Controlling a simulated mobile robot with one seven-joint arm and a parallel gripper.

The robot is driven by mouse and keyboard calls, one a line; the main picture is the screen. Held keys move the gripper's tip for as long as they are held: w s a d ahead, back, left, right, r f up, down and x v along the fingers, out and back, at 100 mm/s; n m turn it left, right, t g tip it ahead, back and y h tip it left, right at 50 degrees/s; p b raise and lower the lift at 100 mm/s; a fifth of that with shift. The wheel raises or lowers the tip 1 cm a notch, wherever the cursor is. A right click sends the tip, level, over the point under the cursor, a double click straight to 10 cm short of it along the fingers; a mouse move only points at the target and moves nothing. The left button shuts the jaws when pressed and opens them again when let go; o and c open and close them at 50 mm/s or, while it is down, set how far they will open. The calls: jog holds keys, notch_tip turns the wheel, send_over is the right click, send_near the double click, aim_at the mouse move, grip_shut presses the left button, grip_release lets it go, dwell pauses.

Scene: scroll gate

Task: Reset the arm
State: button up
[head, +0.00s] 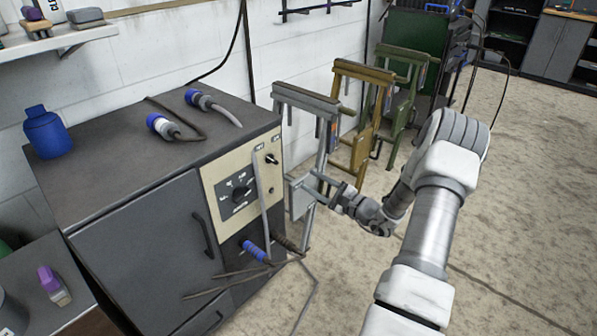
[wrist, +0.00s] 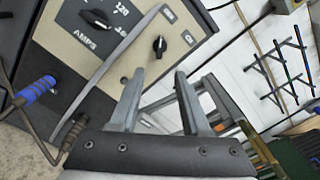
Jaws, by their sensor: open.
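My gripper (head: 302,187) is at the end of my arm, in the middle of the head view, in front of the right part of a welding machine's panel. In the wrist view my gripper (wrist: 158,88) shows two fingers standing apart with nothing between them. The beige control panel (wrist: 75,45) with an amps dial (wrist: 95,18) and a small black knob (wrist: 159,46) lies ahead and to the left. The panel also shows in the head view (head: 213,172). My arm reaches in from the lower right.
The grey machine cabinet (head: 135,235) carries a blue bottle (head: 46,133) and blue plugs. Cables hang from its front to the floor. Grey, yellow (head: 358,95) and green metal stands line the wall behind my gripper. The floor at the right (head: 530,180) is clear.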

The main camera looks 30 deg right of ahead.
jog(key=shift+v, duration=1.05)
